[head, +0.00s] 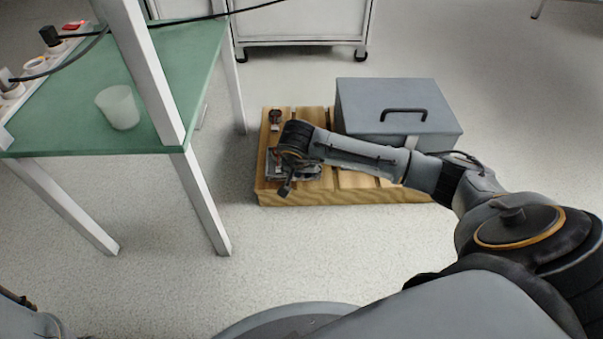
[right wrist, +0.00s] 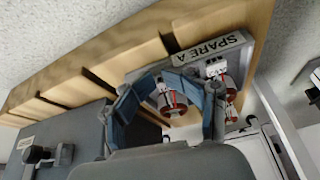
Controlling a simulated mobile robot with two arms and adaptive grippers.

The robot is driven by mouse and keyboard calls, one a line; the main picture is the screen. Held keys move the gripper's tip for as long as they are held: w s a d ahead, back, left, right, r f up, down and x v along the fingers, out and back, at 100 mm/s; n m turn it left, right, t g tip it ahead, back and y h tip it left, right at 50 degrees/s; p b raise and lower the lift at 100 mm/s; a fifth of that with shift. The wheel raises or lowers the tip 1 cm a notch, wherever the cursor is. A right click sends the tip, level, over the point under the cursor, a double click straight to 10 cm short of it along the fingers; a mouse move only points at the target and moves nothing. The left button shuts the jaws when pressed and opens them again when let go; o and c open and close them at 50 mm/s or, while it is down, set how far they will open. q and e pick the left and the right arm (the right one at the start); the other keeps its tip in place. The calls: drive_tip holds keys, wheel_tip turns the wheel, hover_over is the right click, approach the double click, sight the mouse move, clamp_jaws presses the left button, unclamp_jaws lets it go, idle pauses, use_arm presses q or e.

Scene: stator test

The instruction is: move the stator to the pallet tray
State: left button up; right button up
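A wooden pallet (head: 385,190) lies on the floor. A grey metal tray (head: 310,172) is on its left end, marked "SPARE A" in the right wrist view (right wrist: 222,46). My right gripper (head: 285,172) is low over this tray. In the wrist view its blue-grey fingers (right wrist: 172,78) curve around a small stator-like part (right wrist: 168,100) with red and white details. Whether the fingers grip it is unclear. A similar red and white part (right wrist: 230,92) shows beside the right finger, near the tray. My left gripper is not in view.
A grey box (head: 385,98) with a black handle stands on the pallet's right part. A small brown part (head: 275,117) is at the pallet's far left corner. A green table (head: 180,60) with a translucent cup (head: 119,107) stands left. Floor between is clear.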

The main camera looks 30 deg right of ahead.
drive_tip(key=v, duration=1.1)
drive_tip(key=shift+s+a+r, duration=0.15)
drive_tip(key=shift+a+r, duration=0.05)
drive_tip(key=shift+r, duration=0.1)
drive_tip(key=shift+s, duration=0.1)
